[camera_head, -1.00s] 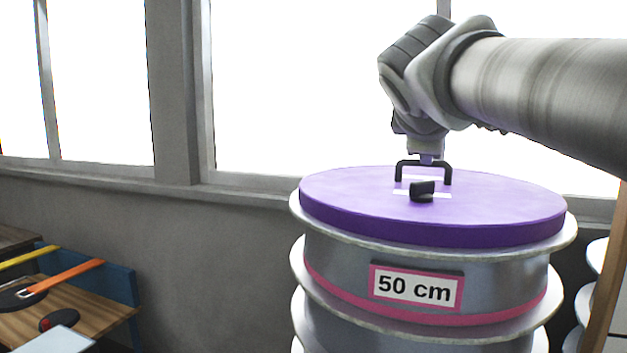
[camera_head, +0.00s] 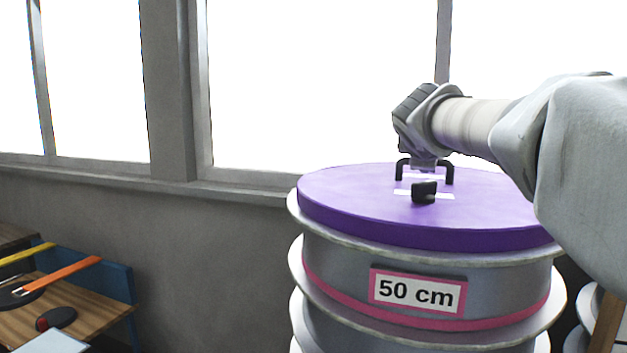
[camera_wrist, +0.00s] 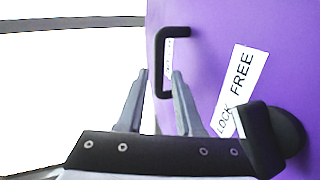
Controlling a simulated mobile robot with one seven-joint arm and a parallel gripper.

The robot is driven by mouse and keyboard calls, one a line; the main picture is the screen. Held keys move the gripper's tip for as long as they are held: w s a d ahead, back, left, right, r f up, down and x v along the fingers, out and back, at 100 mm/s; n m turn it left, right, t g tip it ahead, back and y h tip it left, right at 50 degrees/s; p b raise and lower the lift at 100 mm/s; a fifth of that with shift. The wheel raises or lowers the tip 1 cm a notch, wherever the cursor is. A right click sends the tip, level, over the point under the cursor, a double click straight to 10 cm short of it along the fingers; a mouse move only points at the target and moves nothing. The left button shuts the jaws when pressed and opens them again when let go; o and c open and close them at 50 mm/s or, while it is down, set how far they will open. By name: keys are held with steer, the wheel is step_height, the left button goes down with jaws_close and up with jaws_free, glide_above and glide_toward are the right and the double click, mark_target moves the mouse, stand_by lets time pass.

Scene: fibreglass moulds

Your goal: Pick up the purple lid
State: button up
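The purple lid (camera_head: 340,195) lies flat on the grey drum mould. A black bracket handle (camera_head: 450,171) stands on it towards the back, with a black lock knob (camera_head: 424,192) in front. My gripper (camera_head: 424,167) is low at the handle and partly hides its bar. In the wrist view the lid (camera_wrist: 290,50) fills the right. There the gripper (camera_wrist: 160,73) is open, its fingers showing either side of the handle's (camera_wrist: 160,60) long bar. Whether they touch it cannot be told. The knob (camera_wrist: 270,140) sits right of the fingers, beside a "LOCK FREE" label.
The ribbed drum (camera_head: 345,260) carries a "50 cm" sign (camera_head: 418,291). Windows and a grey wall (camera_head: 220,270) stand behind. A wooden bench (camera_head: 85,310) with straps is at lower left. A similar white-ribbed stack (camera_head: 583,335) shows at lower right.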

mark_target(424, 177)
steer(key=shift+p+x, duration=0.35)
steer(key=shift+x, duration=2.4)
steer(key=shift+a, duration=0.1)
jaws_close()
steer(key=shift+r, duration=0.2)
